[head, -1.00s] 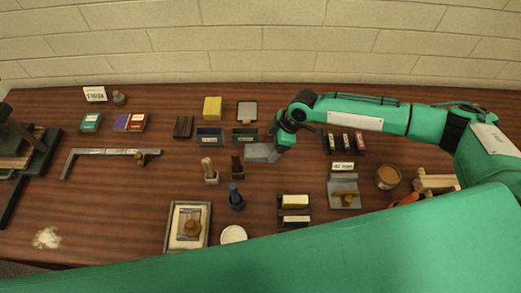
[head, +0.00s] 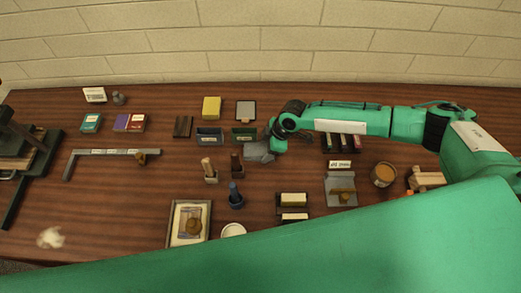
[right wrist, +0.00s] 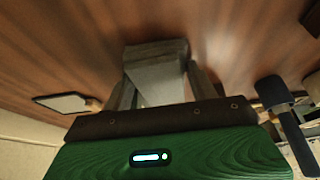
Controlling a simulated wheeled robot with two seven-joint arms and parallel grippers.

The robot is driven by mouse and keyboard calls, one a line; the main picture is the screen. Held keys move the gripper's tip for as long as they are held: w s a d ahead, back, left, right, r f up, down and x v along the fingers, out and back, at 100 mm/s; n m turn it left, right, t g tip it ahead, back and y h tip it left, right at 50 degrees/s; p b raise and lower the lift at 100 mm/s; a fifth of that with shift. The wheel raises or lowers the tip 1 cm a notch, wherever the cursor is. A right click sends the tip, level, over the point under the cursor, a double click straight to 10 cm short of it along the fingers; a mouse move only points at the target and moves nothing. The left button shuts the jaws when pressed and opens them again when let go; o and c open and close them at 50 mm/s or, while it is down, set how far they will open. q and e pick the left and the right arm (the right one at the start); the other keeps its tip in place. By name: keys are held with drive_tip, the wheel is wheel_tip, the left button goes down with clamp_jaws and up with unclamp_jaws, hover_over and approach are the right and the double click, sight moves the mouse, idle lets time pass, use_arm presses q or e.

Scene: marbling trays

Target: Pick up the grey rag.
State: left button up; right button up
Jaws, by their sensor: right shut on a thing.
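The grey rag (head: 258,152) is bunched up near the middle of the table in the head view, just right of the small dark containers. My right gripper (head: 270,144) is over its right end. In the right wrist view the rag (right wrist: 157,72) sits between the two fingers of my right gripper (right wrist: 155,92), which is shut on it. I cannot tell whether the rag is clear of the wood. My left gripper is not in view.
A green box (head: 244,135) and a blue box (head: 209,137) stand close left of the rag. A dark brown stamp (head: 237,166) and a blue-handled tool (head: 235,196) are nearby. Several dark strips (head: 343,142) lie to the right.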

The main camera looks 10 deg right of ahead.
drive_tip(key=shift+r, duration=0.1)
drive_tip(key=shift+r+b, duration=0.3)
drive_tip(key=shift+r, duration=0.3)
wheel_tip(320, 180, up, 19)
drive_tip(key=b, duration=0.4)
drive_tip(key=shift+f+b, duration=0.15)
drive_tip(key=shift+b, duration=0.2)
drive_tip(key=o, duration=0.4)
drive_tip(key=c, duration=0.3)
drive_tip(key=shift+f, duration=0.1)
